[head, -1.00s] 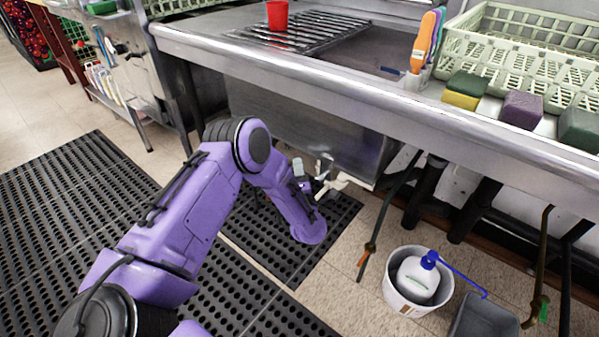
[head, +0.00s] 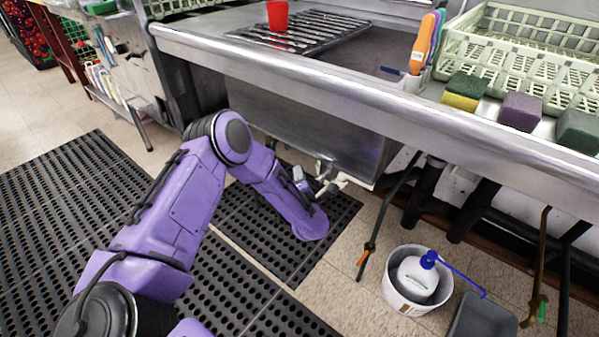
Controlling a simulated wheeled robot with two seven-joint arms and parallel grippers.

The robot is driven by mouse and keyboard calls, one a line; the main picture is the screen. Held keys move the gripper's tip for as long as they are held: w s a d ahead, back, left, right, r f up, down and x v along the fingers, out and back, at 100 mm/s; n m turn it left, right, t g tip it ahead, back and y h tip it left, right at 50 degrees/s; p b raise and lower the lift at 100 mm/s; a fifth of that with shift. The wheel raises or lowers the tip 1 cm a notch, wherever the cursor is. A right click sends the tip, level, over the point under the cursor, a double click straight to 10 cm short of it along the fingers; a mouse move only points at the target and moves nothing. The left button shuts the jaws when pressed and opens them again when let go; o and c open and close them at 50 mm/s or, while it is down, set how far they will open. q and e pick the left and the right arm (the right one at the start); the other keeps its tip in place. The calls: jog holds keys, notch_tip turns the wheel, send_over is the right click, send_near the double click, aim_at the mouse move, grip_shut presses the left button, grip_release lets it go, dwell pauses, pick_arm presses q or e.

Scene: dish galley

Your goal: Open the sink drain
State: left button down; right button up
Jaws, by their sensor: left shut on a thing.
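The steel sink (head: 300,122) stands in front of me, its basin hanging below the counter edge. A pale drain handle (head: 340,181) sticks out under the lower front of the basin. My left gripper (head: 324,178) reaches under there and is shut on the handle. The fingers and the handle overlap, so the exact grip and the drain valve behind are hard to make out. My right gripper is not in view.
Dark pipes (head: 425,190) stand under the counter. Sponges (head: 520,110) and a pale green rack (head: 520,50) sit on the counter. Black mats (head: 75,190) cover the floor at left.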

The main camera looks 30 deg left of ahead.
pick_arm(q)
jog(key=shift+d+f+n+g+h, duration=0.3)
jog(key=shift+f+n+g+h, duration=0.3)
jog(key=shift+f+n+h, duration=0.25)
jog(key=shift+s+d+f+n+g+h+b, duration=0.1)
jog(key=shift+d+f+n+g+h+b, duration=0.4)
jog(key=shift+d+n+h, duration=0.5)
jog(key=shift+s+d+f+n+g+h+b, duration=0.1)
jog(key=shift+d+f+n+g+h+b, duration=0.35)
jog(key=shift+h, duration=1)
jog(key=shift+d+f+n+g+h+b, duration=0.25)
jog(key=shift+d+f+n+h, duration=0.5)
jog(key=shift+h, duration=0.45)
jog(key=shift+d+r, duration=0.1)
jog(key=shift+d, duration=0.15)
jog(key=c, duration=1.1)
grip_release()
jog(key=shift+r, duration=0.1)
